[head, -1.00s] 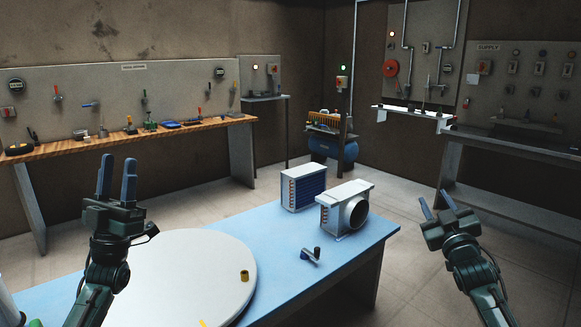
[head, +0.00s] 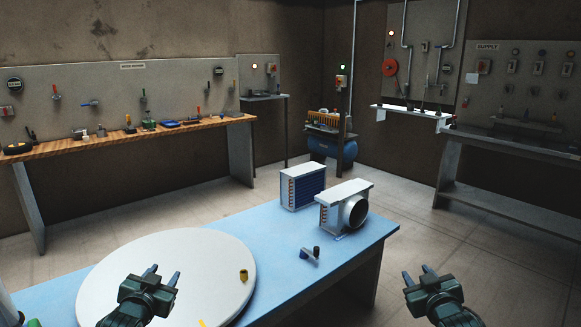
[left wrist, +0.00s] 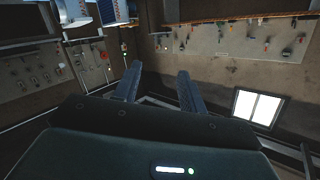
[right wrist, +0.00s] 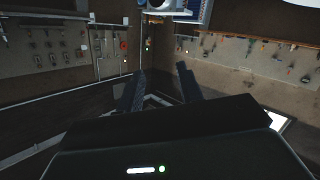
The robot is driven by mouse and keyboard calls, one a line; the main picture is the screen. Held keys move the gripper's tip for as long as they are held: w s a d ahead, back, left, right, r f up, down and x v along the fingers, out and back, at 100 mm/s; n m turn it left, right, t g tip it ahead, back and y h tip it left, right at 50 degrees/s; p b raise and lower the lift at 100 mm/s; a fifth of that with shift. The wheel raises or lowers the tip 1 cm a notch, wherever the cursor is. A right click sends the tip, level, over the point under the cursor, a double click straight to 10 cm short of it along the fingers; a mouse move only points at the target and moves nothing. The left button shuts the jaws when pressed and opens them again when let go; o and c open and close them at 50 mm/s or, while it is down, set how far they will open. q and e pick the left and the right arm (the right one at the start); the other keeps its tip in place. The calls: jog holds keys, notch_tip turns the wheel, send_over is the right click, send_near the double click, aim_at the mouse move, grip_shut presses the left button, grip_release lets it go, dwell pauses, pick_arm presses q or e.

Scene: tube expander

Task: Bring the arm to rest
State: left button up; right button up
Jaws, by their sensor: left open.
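My left gripper (head: 162,277) is low in the head view, in front of the white round disc on the blue table. Its fingers are apart with nothing between them, and the left wrist view shows the same two spread fingers (left wrist: 158,85). My right gripper (head: 420,274) is low on the right in the head view, off the table's right edge over the floor. Its fingers are apart and empty, as the right wrist view also shows (right wrist: 161,87). Neither gripper visibly holds anything.
The blue table (head: 262,236) carries the white disc (head: 180,246), a small yellow-brown piece (head: 243,275), a small dark-and-blue tool (head: 309,253), a finned unit (head: 302,186) and a grey unit with a round port (head: 343,206). A wooden workbench (head: 130,138) stands along the back wall.

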pick_arm(q)
jog(key=s+d+f+g+h, duration=0.1)
jog(key=s+d+f, duration=0.4)
jog(key=s, duration=0.6)
jog(key=s+d+f+g+h, duration=0.1)
jog(key=s+d+f, duration=0.4)
jog(key=s, duration=0.6)
jog(key=s+d+f+g+h, duration=0.1)
jog(key=s+d+f+g, duration=0.2)
jog(key=s+d+f, duration=0.3)
jog(key=s, duration=0.5)
jog(key=shift+s+f+h, duration=0.15)
jog(key=shift+s+h, duration=0.15)
pick_arm(e)
jog(key=s+a+f+g+y, duration=0.1)
jog(key=s+a+f, duration=0.4)
jog(key=s, duration=0.6)
jog(key=s+a+f+g+y, duration=0.1)
jog(key=s+a+f, duration=0.4)
jog(key=s, duration=0.6)
jog(key=s+a+f+g+y, duration=0.1)
jog(key=s+a+f+g, duration=0.2)
jog(key=s+a+f, duration=0.3)
jog(key=s, duration=0.5)
jog(key=shift+s+f+y, duration=0.15)
jog(key=shift+s+y, duration=0.15)
